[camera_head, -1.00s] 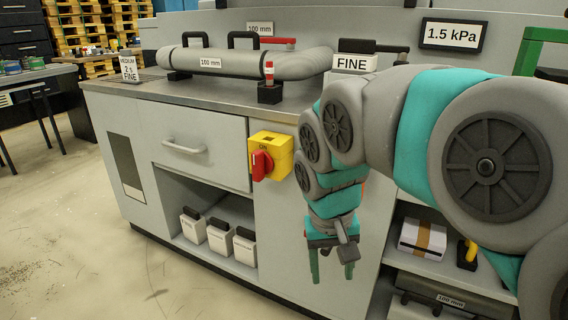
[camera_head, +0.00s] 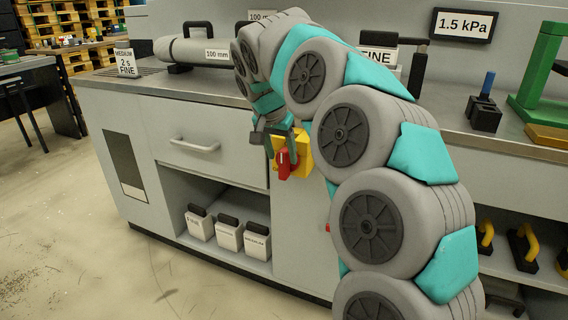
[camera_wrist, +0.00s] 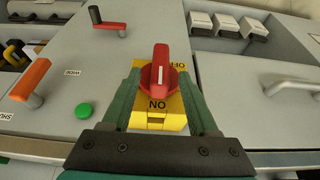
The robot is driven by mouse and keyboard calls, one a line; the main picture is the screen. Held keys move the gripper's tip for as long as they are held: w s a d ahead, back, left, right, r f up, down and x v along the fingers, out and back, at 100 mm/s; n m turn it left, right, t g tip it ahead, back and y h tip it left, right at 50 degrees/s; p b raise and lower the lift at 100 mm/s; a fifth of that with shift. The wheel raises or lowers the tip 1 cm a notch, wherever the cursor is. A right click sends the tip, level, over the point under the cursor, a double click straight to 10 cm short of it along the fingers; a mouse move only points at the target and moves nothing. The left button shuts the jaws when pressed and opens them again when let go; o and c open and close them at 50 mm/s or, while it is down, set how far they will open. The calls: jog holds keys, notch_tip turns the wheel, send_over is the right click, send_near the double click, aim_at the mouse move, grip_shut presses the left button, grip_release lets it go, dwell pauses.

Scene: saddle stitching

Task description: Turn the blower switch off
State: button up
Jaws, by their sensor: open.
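The blower switch is a yellow box (camera_head: 302,152) with a red knob (camera_head: 284,165) on the grey cabinet front. In the wrist view the red knob (camera_wrist: 158,86) stands out from the yellow box (camera_wrist: 172,122), its white line running up and down. The ON lettering shows below the knob, upside down, and the OFF lettering is partly hidden at upper right. My gripper (camera_head: 282,146) is open at the switch. In the wrist view its green fingers (camera_wrist: 160,82) stand one on each side of the knob; I cannot tell whether they touch it.
A green button (camera_wrist: 84,111), an orange-handled lever (camera_wrist: 31,80) and a black-handled lever (camera_wrist: 103,22) are on the panel beside the switch. A drawer handle (camera_head: 195,145) is left of it. Several white boxes (camera_head: 229,235) sit on the open shelf below. The counter is above.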

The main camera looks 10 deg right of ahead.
aim_at(284, 164)
jog(key=shift+x, duration=2.35)
grip_shut()
